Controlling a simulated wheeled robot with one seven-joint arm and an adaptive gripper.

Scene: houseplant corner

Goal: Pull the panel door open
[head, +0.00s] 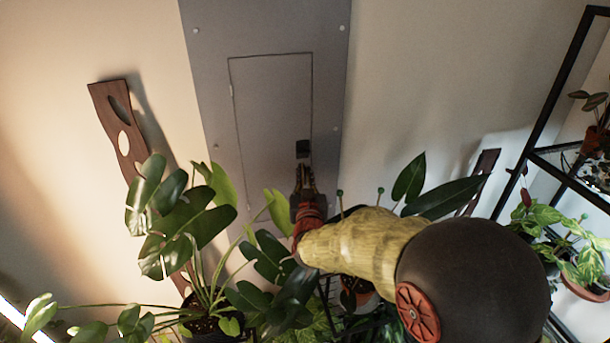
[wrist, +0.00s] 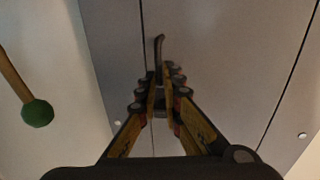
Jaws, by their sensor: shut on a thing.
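The panel door (head: 268,115) is a grey rectangle outlined by thin seams in a tall grey panel on the wall. It looks flush with the panel around it. It also shows in the wrist view (wrist: 225,60). A small dark handle (head: 303,147) sits near the door's lower right. In the wrist view the handle (wrist: 159,45) rises between and beyond my fingertips. My gripper (head: 303,172) reaches up to it from below, and its fingers (wrist: 162,78) are closed together on the handle. The fingers hide the handle's lower part.
A large leafy plant (head: 180,215) stands in front of the panel, left of my arm. Green-tipped stakes (head: 380,191) rise to the right, and one green ball (wrist: 37,112) shows close in the wrist view. A black shelf (head: 545,115) with pots stands far right.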

